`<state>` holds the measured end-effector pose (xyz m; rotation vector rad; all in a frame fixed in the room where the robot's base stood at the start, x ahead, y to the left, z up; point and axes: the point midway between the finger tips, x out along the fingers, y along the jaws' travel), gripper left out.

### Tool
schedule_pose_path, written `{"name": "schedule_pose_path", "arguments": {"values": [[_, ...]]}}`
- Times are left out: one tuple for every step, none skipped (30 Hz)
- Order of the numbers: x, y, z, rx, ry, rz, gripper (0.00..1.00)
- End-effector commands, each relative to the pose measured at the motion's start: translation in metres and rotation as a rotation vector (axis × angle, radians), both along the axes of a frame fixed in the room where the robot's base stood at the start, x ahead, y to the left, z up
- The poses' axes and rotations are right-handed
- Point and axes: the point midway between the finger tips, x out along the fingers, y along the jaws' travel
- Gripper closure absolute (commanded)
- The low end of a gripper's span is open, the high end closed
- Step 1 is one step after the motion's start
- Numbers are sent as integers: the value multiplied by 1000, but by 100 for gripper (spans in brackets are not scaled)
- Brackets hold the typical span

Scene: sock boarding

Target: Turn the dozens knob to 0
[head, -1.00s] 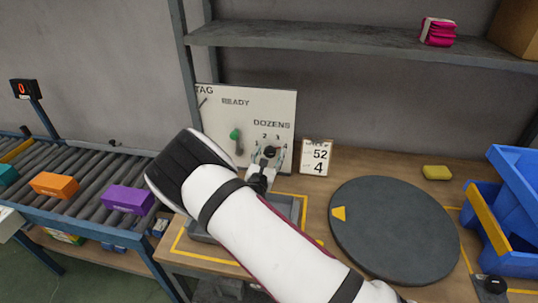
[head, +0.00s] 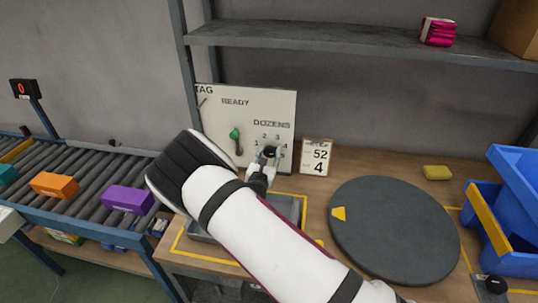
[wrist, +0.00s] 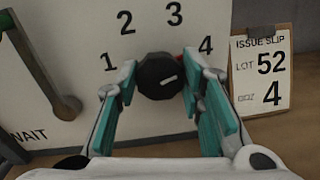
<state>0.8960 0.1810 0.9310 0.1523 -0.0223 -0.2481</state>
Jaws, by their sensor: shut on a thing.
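The dozens knob (wrist: 158,74) is a dark round knob on a white panel (wrist: 80,60), with the numbers 1, 2, 3 and 4 around its upper side. A short white mark on its face lies nearly level, tilted slightly up to the right. My gripper (head: 268,155) is at the knob in the head view. In the wrist view its teal-padded fingers stand on the left and right of the knob, shut on it.
An issue slip (wrist: 262,75) reading lot 52 and 4 stands right of the panel. A green-tipped READY lever (head: 236,140) is left of the knob. A grey tray (head: 290,208) lies below, and a dark turntable (head: 400,235) is to the right.

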Motion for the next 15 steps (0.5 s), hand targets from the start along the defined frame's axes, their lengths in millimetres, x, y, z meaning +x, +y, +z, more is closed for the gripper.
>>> {"name": "schedule_pose_path", "arguments": {"values": [[0,0,-1,-23,5,1,93],[0,0,-1,-37,7,1,93],[0,0,-1,-63,13,0,93],[0,0,-1,-82,17,0,93],[0,0,-1,-104,21,0,93],[0,0,-1,-135,27,-1,93],[0,0,-1,-160,31,-1,93],[0,0,-1,-185,36,0,93],[0,0,-1,-221,44,-1,93],[0,0,-1,-248,49,0,93],[0,1,-2,-276,54,0,93],[0,1,-2,-313,62,0,93],[0,1,-2,-342,68,0,93],[0,0,-1,-370,73,0,93],[0,0,-1,-408,80,0,93]]}}
